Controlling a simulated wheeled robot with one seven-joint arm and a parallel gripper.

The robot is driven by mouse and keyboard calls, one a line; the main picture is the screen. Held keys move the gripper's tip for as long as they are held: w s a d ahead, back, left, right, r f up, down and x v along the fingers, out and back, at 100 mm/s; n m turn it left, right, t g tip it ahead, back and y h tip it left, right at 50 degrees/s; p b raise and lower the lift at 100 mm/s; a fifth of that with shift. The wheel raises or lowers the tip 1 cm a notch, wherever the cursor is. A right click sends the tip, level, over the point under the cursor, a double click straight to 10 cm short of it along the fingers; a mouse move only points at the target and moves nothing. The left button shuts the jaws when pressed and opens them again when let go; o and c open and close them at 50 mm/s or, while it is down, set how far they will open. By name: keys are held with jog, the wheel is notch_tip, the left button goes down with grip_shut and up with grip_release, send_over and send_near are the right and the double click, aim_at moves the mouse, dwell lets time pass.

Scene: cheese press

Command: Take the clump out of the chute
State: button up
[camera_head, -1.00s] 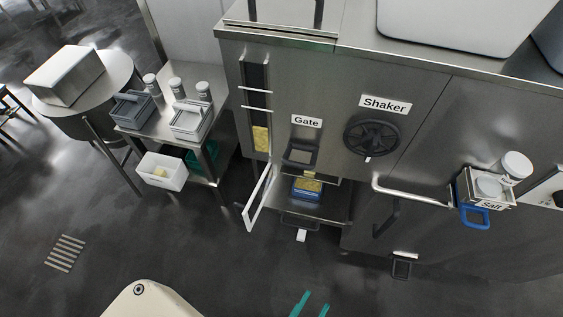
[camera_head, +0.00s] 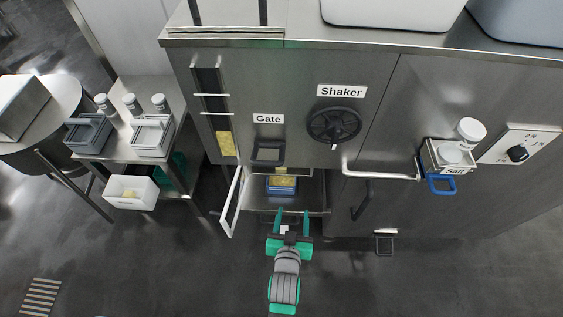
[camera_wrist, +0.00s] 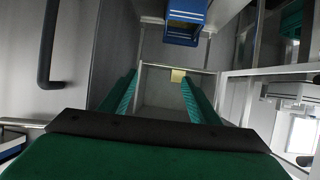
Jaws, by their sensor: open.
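A small yellowish piece (camera_head: 282,170) shows just below the Gate, at the mouth of the chute, above a blue tray (camera_head: 281,190) with yellow contents. I cannot tell whether this piece is the clump. A small yellowish patch (camera_wrist: 177,75) also shows near the fingertips in the wrist view, and the blue tray (camera_wrist: 184,30) is at its top. My gripper (camera_head: 292,214) is open and empty, in front of the lower recess and short of the tray. Its two green fingers (camera_wrist: 159,80) are apart in the wrist view. The chute's inside is hidden.
An open white-framed flap (camera_head: 232,203) juts out left of the recess. A long horizontal handle (camera_head: 380,175) and the Salt holder (camera_head: 447,158) stick out on the right. A steel cart (camera_head: 112,150) with bins stands at the left. The floor around my arm is clear.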

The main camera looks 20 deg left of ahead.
jog(key=w+a+r+g, duration=0.1)
jog(key=w+a+r, duration=0.1)
jog(key=w+a, duration=0.75)
jog(key=shift+n+y, duration=0.3)
jog(key=shift+n, duration=0.1)
jog(key=x, duration=0.4)
jog(key=d+x, duration=0.1)
jog(key=x, duration=0.3)
jog(key=w+r+x, duration=0.1)
jog(key=x, duration=0.3)
jog(key=shift+d+r, duration=0.1)
jog(key=shift+d, duration=0.25)
jog(key=shift+a, duration=0.25)
jog(key=c, duration=0.9)
jog(key=shift+s+d, duration=0.1)
jog(key=shift+c, duration=1.3)
